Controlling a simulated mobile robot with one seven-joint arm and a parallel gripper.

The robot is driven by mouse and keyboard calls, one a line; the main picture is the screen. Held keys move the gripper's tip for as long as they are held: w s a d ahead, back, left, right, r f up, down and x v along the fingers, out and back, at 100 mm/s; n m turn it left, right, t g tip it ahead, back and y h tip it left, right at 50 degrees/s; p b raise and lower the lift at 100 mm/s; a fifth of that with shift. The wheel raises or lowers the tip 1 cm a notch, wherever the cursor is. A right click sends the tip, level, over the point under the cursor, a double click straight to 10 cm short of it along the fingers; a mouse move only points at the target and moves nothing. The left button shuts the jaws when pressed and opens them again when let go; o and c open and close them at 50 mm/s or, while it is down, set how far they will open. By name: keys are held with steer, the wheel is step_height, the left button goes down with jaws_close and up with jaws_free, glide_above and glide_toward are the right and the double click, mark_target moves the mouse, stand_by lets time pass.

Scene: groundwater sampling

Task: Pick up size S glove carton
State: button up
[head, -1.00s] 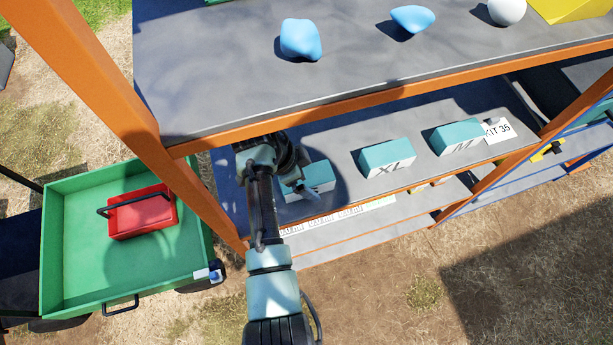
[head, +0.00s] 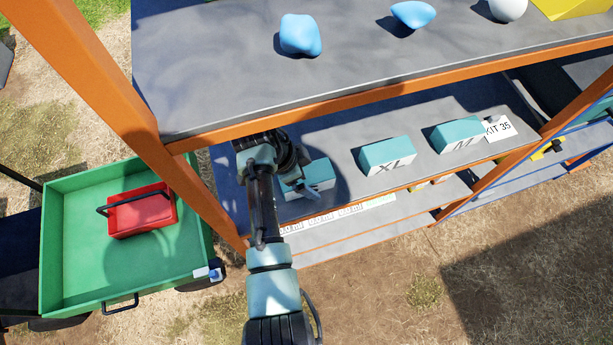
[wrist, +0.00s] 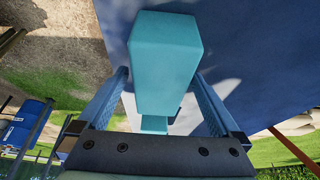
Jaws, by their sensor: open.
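A teal carton (head: 318,176) sits on the middle shelf, at the left end of a row of cartons. My gripper partly covers it in the head view, and no size letter can be read on it. The carton (wrist: 165,62) also fills the upper middle of the wrist view. My gripper (wrist: 168,95) is open, with one finger on each side of the carton; whether they touch it I cannot tell. In the head view my gripper (head: 298,182) is at the carton's left side. Cartons marked XL (head: 388,157) and M (head: 458,136) stand to the right.
The upper shelf (head: 220,80) overhangs the cartons and carries blue lumps and a white ball. An orange post (head: 95,85) stands left of my arm. A green cart (head: 70,265) holding a red box (head: 145,212) is at lower left. A "KIT 35" label (head: 497,129) is at right.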

steer(key=c, duration=1.4)
steer(key=shift+c, duration=0.3)
steer(key=shift+r, duration=0.15)
